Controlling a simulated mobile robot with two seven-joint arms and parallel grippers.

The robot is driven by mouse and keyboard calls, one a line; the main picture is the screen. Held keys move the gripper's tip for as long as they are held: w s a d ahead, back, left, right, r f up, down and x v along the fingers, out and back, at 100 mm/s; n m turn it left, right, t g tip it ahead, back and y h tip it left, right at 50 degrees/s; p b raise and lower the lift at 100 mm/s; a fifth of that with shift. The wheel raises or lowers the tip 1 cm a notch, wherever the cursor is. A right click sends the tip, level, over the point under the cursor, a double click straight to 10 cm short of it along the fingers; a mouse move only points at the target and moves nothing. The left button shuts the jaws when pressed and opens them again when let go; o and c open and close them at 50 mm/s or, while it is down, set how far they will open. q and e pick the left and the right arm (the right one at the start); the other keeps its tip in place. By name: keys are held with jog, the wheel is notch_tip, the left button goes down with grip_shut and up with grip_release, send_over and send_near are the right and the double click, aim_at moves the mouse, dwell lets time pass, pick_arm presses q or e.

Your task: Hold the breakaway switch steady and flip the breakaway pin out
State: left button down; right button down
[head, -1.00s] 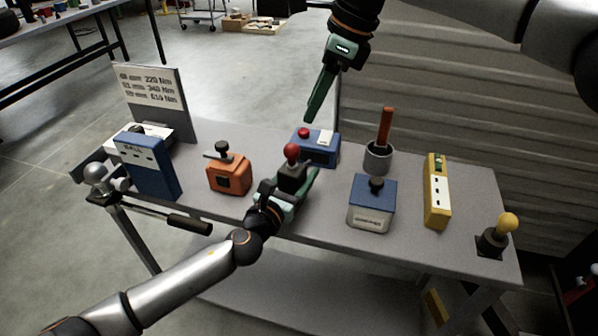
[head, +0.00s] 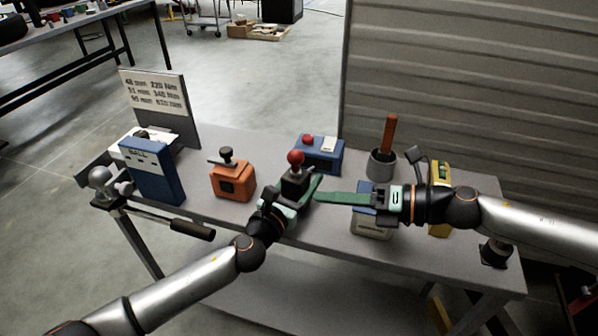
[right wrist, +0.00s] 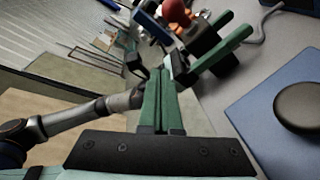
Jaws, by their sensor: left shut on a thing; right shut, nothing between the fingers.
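The breakaway switch appears to be the small dark block (head: 294,183) on the bench, with a red ball-topped pin (head: 296,158) standing up from it. My left gripper (head: 300,194) is shut on the block, its green fingers along the sides. My right gripper (head: 318,197) is shut and empty, pointing left, with its tips just right of the block. In the right wrist view, the right fingers (right wrist: 160,85) are together below the dark block (right wrist: 203,40) and red ball (right wrist: 178,10). The block's lower part is hidden by the left fingers.
A blue box with a red button (head: 320,156) stands behind the block. An orange box (head: 232,180) is to the left. A blue-topped box (head: 371,228) lies partly under my right gripper, its black knob (right wrist: 302,106) close by. A cup (head: 380,165) stands behind.

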aim_at(299, 185)
jog(key=shift+s+d+m+t, duration=0.2)
jog(key=shift+d+m+t, duration=0.6)
jog(key=shift+t, duration=0.1)
jog(key=shift+a, duration=0.15)
jog(key=x, duration=1)
jog(key=shift+a+f, duration=0.15)
jog(key=shift+w+d+r, duration=0.75)
jog(key=shift+w+d, duration=0.15)
jog(key=shift+d, duration=0.05)
jog(key=shift+w+d+r, duration=0.35)
jog(key=shift+w, duration=0.05)
